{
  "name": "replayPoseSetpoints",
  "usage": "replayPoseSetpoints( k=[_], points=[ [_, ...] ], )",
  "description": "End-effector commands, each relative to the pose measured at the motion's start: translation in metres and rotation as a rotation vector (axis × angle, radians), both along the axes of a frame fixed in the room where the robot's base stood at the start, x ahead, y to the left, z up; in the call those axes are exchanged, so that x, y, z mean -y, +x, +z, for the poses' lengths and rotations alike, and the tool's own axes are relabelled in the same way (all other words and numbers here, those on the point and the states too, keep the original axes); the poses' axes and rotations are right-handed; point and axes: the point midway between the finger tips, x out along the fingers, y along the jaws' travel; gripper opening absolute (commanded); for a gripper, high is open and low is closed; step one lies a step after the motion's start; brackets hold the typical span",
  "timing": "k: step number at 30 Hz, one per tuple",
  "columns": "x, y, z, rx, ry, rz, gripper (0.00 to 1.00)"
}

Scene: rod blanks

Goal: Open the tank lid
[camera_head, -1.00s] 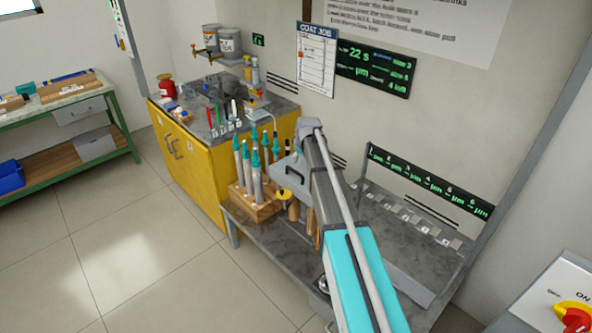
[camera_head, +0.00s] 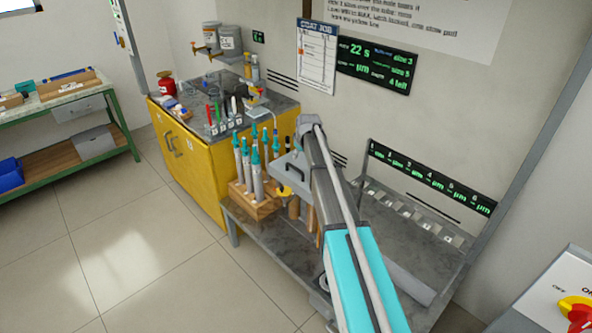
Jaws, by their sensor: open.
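A light grey, flat-topped part with a black handle (camera_head: 292,167) stands on the grey bench, just left of my arm. It looks like the tank lid, seen closed or nearly flat, but my arm covers its right side and I cannot be sure. The tank body below it is mostly hidden. My arm reaches up from the bottom of the view to a grey joint beside this part. My gripper is not visible; it is hidden behind the arm.
A wooden rack (camera_head: 254,208) with several teal-topped rods stands left of the handled part. A yellow cabinet (camera_head: 192,178) with tools adjoins the bench. A slotted tray (camera_head: 415,217) lies right of my arm. A switch box (camera_head: 545,291) is at the lower right.

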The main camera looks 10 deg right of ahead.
Motion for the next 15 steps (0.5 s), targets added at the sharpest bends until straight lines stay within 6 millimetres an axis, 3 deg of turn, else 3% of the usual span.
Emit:
replayPoseSetpoints(
  k=[15],
  points=[
    [-0.001,0.02,-0.045,0.0,0.0,0.0,0.57]
  ],
)
